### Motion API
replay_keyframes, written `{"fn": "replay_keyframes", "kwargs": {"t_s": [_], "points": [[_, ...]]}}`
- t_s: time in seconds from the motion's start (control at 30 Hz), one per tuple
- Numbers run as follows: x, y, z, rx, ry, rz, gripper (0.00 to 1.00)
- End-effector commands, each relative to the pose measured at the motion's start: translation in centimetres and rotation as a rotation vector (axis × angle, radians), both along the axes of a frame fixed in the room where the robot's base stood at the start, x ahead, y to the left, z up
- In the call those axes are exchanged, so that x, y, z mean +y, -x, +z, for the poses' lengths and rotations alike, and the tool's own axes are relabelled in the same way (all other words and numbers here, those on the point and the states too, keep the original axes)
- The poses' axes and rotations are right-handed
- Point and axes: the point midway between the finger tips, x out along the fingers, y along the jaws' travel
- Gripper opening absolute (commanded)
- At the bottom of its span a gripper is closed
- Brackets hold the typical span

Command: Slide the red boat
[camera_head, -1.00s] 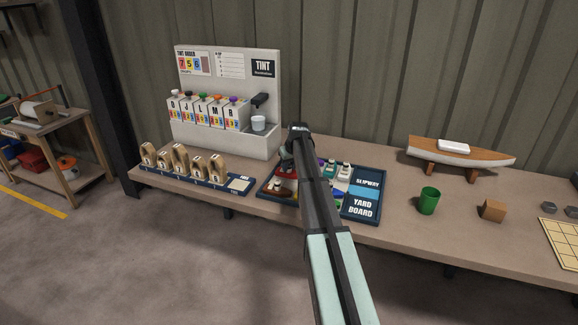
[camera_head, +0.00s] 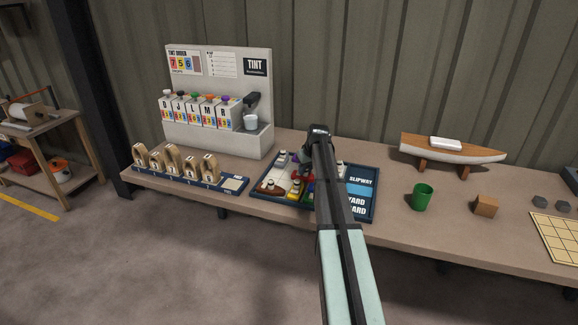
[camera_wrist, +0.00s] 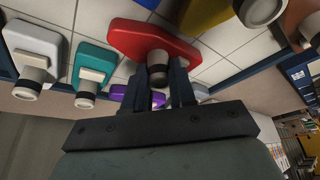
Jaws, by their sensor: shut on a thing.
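In the wrist view the red boat (camera_wrist: 143,40) lies on the pale gridded board. Its upright dark-banded post stands between the two fingers of my gripper (camera_wrist: 160,82), which is shut on it. A grey boat (camera_wrist: 33,42) and a teal boat (camera_wrist: 93,62) lie to its left in that view. A yellow boat (camera_wrist: 205,12) is at the upper right, and part of a purple boat (camera_wrist: 122,93) shows beside the fingers.
A tint dispenser (camera_head: 262,70) stands behind and left of the board. A rack (camera_head: 207,183) of wooden pieces is at its left. A green cup (camera_head: 422,198), a wooden block (camera_head: 486,206) and a model hull (camera_head: 455,152) stand to the right.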

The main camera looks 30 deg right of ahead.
Motion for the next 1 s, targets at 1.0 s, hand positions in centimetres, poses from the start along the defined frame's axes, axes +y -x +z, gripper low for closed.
{"fn": "replay_keyframes", "kwargs": {"t_s": [1.0], "points": [[-15.2, 15.2, 0.0, 0.001, 0.000, 0.001, 0.00]]}}
